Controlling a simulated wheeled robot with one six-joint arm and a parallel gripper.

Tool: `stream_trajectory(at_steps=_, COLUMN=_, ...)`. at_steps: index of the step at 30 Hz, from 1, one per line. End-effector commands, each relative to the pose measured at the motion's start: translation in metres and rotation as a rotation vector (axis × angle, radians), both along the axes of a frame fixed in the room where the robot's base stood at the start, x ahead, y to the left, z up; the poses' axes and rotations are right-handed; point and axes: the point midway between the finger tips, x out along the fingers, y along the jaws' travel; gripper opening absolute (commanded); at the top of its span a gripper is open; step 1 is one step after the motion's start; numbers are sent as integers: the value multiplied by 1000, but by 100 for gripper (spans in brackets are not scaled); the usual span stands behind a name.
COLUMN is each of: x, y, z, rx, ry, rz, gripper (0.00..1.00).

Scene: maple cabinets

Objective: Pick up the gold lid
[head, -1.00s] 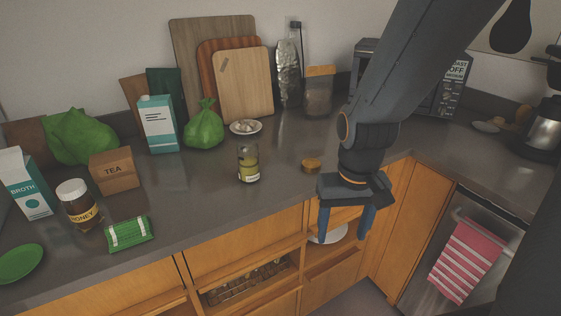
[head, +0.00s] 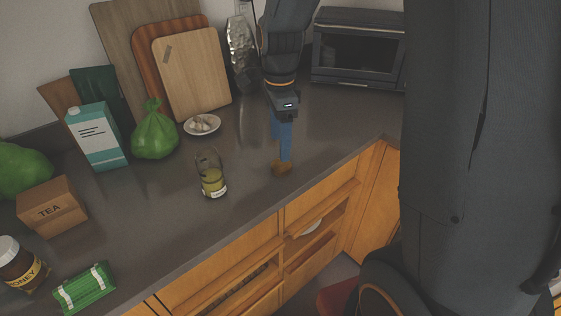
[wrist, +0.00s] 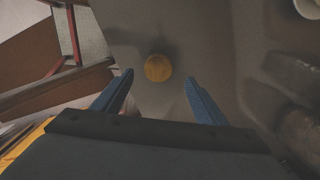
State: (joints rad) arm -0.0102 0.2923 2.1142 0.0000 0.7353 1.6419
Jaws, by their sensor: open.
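The gold lid (head: 282,168) lies on the grey counter near its front edge, right of the glass jar (head: 212,176). My gripper (head: 283,146) points down over the lid, its blue fingers close above it and partly covering its top edge in the head view. In the wrist view the lid (wrist: 158,68) is a round gold disc on the counter, just beyond the fingertips and between their lines. My gripper (wrist: 162,80) is open with nothing between its fingers.
A toaster oven (head: 357,47) stands at the back right. Open drawers (head: 318,228) are below the counter edge.

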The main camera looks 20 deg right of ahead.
Motion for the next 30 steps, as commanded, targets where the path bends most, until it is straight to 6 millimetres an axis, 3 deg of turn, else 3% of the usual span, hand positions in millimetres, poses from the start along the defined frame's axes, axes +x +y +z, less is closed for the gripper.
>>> stream_trajectory(at_steps=18, x=-3, y=0, z=-64, rx=0, ry=2, rz=6, gripper=66)
stream_trajectory(at_steps=27, x=-3, y=-1, z=-69, rx=0, ry=-1, rz=5, gripper=66)
stream_trajectory(at_steps=30, x=-3, y=-1, z=-68, rx=0, ry=0, rz=5, gripper=53)
